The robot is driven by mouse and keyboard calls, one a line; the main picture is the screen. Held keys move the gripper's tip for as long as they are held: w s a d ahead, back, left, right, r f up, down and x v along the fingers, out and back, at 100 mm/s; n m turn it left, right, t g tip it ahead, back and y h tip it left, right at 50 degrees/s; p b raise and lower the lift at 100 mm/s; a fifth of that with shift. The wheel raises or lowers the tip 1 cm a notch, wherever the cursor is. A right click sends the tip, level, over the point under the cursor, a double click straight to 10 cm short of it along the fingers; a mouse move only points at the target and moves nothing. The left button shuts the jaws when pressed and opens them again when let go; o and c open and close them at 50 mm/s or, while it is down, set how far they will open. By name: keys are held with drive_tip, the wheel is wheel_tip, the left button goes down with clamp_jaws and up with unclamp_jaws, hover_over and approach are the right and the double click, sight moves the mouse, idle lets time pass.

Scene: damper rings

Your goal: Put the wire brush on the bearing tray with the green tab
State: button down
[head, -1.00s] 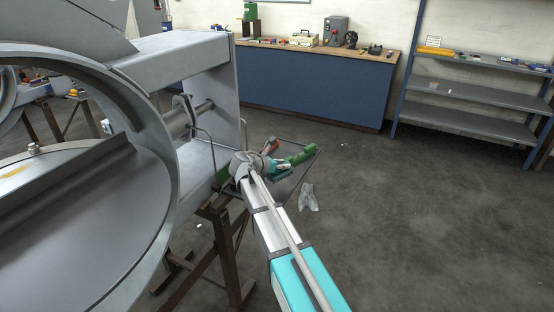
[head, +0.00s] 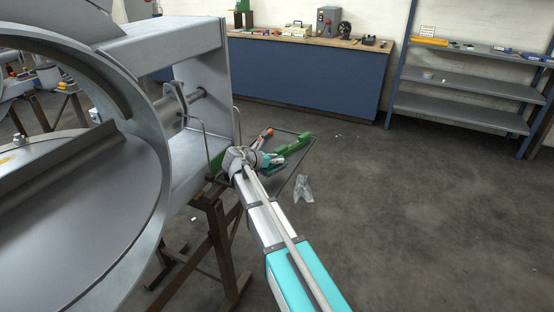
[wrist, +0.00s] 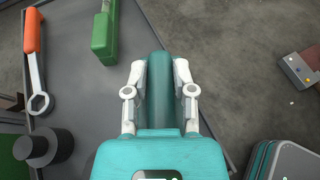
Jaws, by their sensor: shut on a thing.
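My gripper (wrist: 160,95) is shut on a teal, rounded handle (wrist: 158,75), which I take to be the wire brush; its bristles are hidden. In the head view my gripper (head: 268,160) is over the dark grey tray (head: 292,176) beside the large metal housing. The tray also shows in the wrist view (wrist: 75,85), below the held handle. I cannot tell whether the handle touches the tray. A green patch (wrist: 12,158) shows at the lower left of the wrist view; I cannot tell whether it is the tray's tab.
On the tray lie an orange-handled wrench (wrist: 33,60), a green block-like object (wrist: 105,35) and a dark round part (wrist: 45,146). A blue workbench (head: 305,80) and a shelf rack (head: 470,85) stand behind. The floor at right is mostly open.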

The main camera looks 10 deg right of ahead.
sight(273, 167)
drive_tip(key=shift+f+b, duration=1.35)
drive_tip(key=shift+f, duration=0.4)
drive_tip(key=shift+f, duration=0.2)
drive_tip(key=shift+c, duration=1.8)
unclamp_jaws()
drive_tip(key=shift+c, duration=0.2)
drive_tip(key=c, duration=0.4)
drive_tip(key=shift+o, duration=0.2)
drive_tip(key=shift+a, duration=0.1)
drive_tip(key=shift+s+a+r, duration=0.3)
drive_tip(key=shift+s+a, duration=0.05)
drive_tip(key=shift+a, duration=0.15)
